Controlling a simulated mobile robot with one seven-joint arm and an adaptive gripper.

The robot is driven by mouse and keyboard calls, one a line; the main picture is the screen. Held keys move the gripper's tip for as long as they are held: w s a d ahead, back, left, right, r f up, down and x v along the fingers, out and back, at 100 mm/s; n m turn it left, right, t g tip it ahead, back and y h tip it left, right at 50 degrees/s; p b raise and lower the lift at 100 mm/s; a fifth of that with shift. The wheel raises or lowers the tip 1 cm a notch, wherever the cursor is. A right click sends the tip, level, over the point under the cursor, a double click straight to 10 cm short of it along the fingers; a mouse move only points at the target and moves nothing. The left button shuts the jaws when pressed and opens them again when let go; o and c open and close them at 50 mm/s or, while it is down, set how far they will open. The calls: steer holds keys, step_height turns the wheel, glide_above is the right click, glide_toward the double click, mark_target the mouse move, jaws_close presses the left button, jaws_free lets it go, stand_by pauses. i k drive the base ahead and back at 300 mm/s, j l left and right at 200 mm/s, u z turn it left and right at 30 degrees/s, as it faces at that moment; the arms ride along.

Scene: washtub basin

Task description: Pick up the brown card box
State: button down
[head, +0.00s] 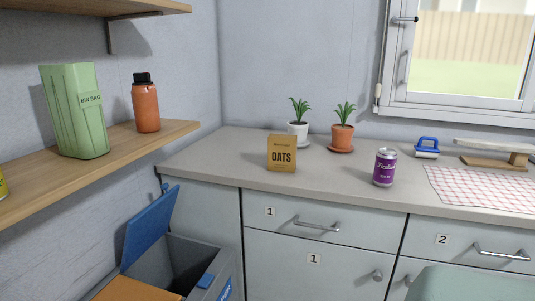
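The brown card box (282,154), printed "OATS", stands upright on the grey counter (225,163), close to the front edge. Its front face is turned towards me and nothing covers it. It stands in front of and slightly left of a white plant pot. My gripper is not in view, so its state and its place relative to the box are not shown.
Two potted plants, white (298,130) and terracotta (342,138), stand behind the box. A purple can (385,168) stands to its right. A checked cloth (480,189) lies further right. An open bin (205,254) with a raised blue lid (148,228) is below left.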

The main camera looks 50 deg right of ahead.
mark_target(282, 148)
steer(key=z, duration=1.6)
steer(key=i+l, duration=0.3)
steer(key=l, duration=0.15)
steer(key=i+l+z, duration=0.1)
steer(key=i+l, duration=0.15)
steer(key=l, duration=0.25)
steer(key=i+l, duration=0.3)
steer(key=l, duration=0.15)
steer(key=i+l, duration=0.55)
steer(key=i, duration=0.25)
steer(key=l+z, duration=0.05)
